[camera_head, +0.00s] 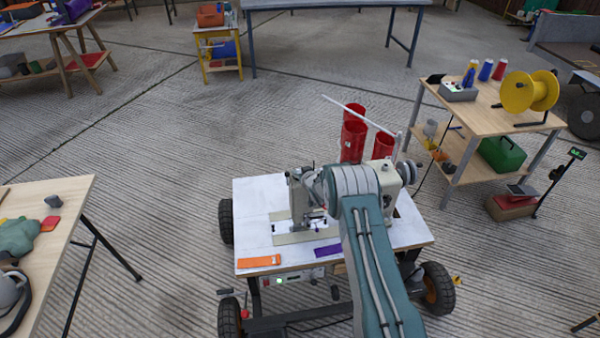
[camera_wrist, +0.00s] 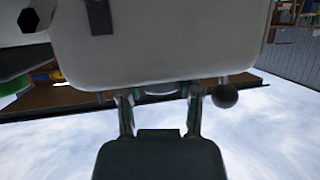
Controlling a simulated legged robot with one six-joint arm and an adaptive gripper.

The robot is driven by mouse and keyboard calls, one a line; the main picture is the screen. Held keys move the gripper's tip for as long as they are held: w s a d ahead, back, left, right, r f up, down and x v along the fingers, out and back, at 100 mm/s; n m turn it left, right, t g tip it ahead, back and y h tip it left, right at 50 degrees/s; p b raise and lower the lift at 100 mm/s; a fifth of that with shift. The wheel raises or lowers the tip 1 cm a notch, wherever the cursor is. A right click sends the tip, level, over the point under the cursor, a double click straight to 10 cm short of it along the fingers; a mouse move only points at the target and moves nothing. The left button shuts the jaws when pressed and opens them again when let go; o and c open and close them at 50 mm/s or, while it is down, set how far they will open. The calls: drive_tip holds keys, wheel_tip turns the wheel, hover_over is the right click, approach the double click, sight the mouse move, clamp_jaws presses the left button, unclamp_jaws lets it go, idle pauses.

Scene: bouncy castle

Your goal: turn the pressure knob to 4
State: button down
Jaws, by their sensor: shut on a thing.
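The sewing machine (camera_head: 388,178) stands on the white-topped cart. My arm crosses in front of it and hides its middle. My gripper (camera_wrist: 159,93) is up against the machine's pale body (camera_wrist: 160,40) in the wrist view, with one finger on each side of a small round part. This part appears to be the pressure knob (camera_wrist: 160,88), and my fingers are closed on it. Only its edge shows, and I cannot read any number on it. A dark ball-ended lever (camera_wrist: 225,95) is just right of my fingers.
The white cart top (camera_head: 255,215) carries an orange strip (camera_head: 259,261), a purple strip (camera_head: 328,250) and red cylinders (camera_head: 353,140) behind the machine. Work tables stand at left (camera_head: 60,220) and right (camera_head: 480,105). The concrete floor between them is mostly clear.

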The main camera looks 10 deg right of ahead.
drive_tip(key=shift+a+m+h, duration=0.1)
drive_tip(key=shift+m+h, duration=2.4)
drive_tip(key=shift+h, duration=0.4)
drive_tip(key=shift+m+h, duration=0.4)
drive_tip(key=shift+h, duration=0.1)
drive_tip(key=c, duration=0.5)
unclamp_jaws()
drive_tip(key=shift+c, duration=0.2)
drive_tip(key=shift+n+y, duration=0.6)
drive_tip(key=shift+y, duration=0.1)
drive_tip(key=shift+n+y, duration=0.5)
drive_tip(key=shift+y, duration=0.1)
drive_tip(key=shift+n+y, duration=2)
drive_tip(key=shift+y, duration=0.3)
